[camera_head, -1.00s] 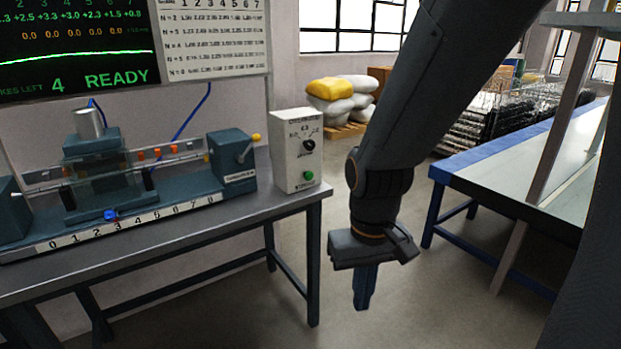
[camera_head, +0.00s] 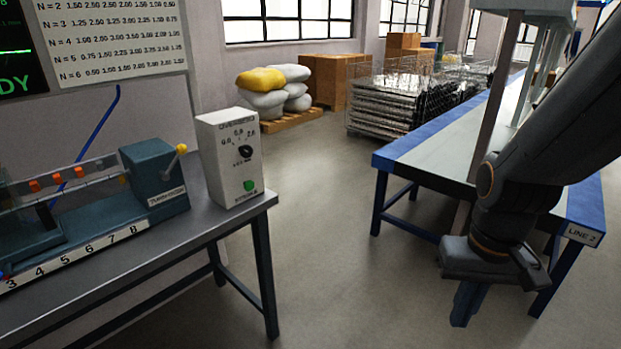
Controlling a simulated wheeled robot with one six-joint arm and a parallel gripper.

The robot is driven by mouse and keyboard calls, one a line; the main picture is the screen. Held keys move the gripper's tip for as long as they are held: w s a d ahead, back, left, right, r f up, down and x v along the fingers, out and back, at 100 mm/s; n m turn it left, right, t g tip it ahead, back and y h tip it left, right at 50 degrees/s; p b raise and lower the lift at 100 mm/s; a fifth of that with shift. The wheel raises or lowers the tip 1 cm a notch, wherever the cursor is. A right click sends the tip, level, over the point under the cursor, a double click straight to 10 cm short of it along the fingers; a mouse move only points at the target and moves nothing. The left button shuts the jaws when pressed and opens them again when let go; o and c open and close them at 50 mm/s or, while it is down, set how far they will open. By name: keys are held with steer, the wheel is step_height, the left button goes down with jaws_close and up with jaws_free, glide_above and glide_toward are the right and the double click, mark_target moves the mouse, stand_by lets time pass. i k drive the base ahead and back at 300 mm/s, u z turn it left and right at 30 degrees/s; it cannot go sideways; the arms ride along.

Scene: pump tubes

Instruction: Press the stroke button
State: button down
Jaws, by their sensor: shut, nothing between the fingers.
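The white control box (camera_head: 229,160) stands at the right end of the dark bench, with a black dial and scale on its face. The green stroke button (camera_head: 249,186) sits low on that face, above a small label, and nothing touches it. My gripper (camera_head: 466,318) hangs pointing down at the lower right, over the floor, well to the right of the box. Its fingers are closed together and hold nothing.
The dark bench (camera_head: 190,225) carries a teal tube rig (camera_head: 153,180) with a yellow-knobbed lever and a numbered scale. A blue-edged table (camera_head: 440,165) stands at right, behind my arm. Open floor (camera_head: 330,230) lies between them. Sacks (camera_head: 268,98) and wire crates stand farther back.

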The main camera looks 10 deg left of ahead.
mark_target(248, 185)
steer(key=z, duration=0.1)
steer(key=i, duration=0.4)
steer(key=u, duration=1.35)
